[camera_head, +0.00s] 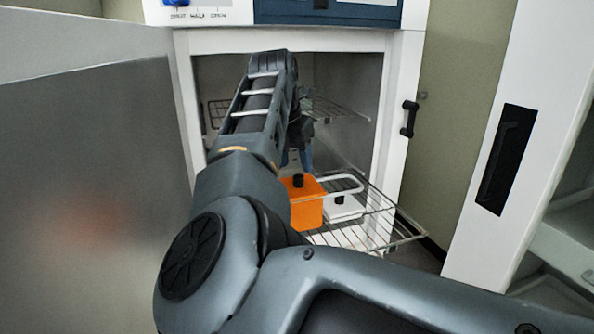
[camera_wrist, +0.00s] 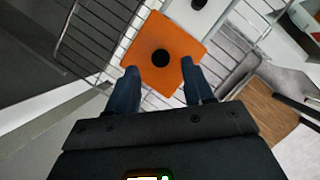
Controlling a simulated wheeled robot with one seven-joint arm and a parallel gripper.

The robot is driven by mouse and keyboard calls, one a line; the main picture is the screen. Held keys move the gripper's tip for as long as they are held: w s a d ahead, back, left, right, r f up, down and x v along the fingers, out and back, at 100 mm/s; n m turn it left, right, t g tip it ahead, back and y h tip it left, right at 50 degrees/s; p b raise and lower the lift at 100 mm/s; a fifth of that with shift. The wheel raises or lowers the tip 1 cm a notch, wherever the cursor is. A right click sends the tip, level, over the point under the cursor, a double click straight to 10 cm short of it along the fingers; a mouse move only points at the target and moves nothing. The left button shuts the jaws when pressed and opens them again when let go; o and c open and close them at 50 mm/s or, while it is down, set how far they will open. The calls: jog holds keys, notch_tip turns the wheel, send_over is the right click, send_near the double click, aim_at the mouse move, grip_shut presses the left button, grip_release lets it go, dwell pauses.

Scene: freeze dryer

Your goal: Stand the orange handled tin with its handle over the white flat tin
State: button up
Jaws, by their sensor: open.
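The orange handled tin (camera_head: 307,212) stands upright on the pulled-out wire rack, with a black knob on its lid. Its pale loop handle (camera_head: 345,178) reaches right, and in the head view it appears over the white flat tin (camera_head: 344,209). The white tin sits just right of the orange one and also has a black knob. In the wrist view the orange tin (camera_wrist: 180,45) lies ahead of my gripper (camera_wrist: 159,76), with the white tin (camera_wrist: 207,14) beyond. My gripper is open, its blue fingers apart near the tin's near side. Whether they touch it cannot be told.
The wire rack (camera_head: 396,238) sticks out of the white dryer chamber. Another wire shelf (camera_head: 335,108) is higher inside. The open door (camera_head: 85,190) stands at left, and a white cabinet with a black handle (camera_head: 506,160) is at right.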

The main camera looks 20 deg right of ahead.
jog(key=v, duration=0.8)
jog(key=shift+b, duration=0.3)
